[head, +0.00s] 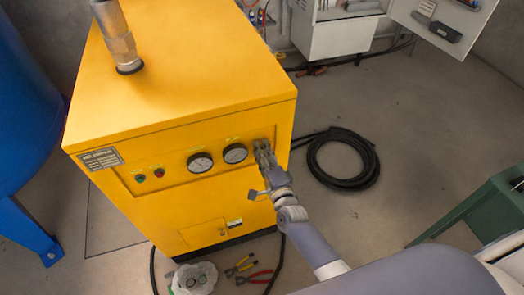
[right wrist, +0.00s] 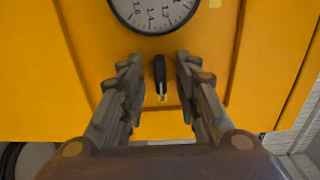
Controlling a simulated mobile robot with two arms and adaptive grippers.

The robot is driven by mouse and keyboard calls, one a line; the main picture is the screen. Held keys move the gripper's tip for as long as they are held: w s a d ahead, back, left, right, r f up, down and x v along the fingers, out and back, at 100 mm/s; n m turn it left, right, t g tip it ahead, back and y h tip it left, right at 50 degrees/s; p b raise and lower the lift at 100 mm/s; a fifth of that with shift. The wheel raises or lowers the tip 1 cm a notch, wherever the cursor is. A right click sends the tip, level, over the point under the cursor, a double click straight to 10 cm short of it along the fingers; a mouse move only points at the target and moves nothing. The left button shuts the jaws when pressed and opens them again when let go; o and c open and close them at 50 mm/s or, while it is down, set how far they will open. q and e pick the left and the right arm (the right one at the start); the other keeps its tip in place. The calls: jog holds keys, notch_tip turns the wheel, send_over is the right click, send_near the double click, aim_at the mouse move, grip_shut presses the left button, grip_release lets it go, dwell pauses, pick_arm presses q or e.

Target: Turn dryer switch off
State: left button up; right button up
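The yellow dryer (head: 190,85) stands left of centre in the head view. Its front panel carries two round gauges and two small buttons. My right gripper (head: 263,150) is at the right end of this panel, just right of the gauges, and covers the switch there. In the right wrist view the black switch handle (right wrist: 159,72) points roughly up and down below a gauge (right wrist: 153,12). My right gripper's fingers are open, one on each side of the handle, with a visible gap on both sides. My left gripper is not in view.
A blue tank (head: 25,100) stands left of the dryer. Pliers (head: 254,277) and a white bag (head: 194,279) lie on the floor in front. A coiled black hose (head: 345,160) lies to the right. A green bench (head: 490,210) is at the right edge.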

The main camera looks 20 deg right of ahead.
jog(key=shift+w, duration=0.1)
jog(key=shift+c, duration=0.8)
grip_shut()
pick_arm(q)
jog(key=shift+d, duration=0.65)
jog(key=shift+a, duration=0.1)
pick_arm(e)
jog(key=shift+n, duration=0.3)
pick_arm(q)
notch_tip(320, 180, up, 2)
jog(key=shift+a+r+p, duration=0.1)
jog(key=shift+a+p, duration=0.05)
jog(key=shift+p, duration=0.9)
pick_arm(e)
jog(key=n, duration=1.7)
jog(key=shift+f, duration=0.1)
jog(key=shift+n, duration=0.3)
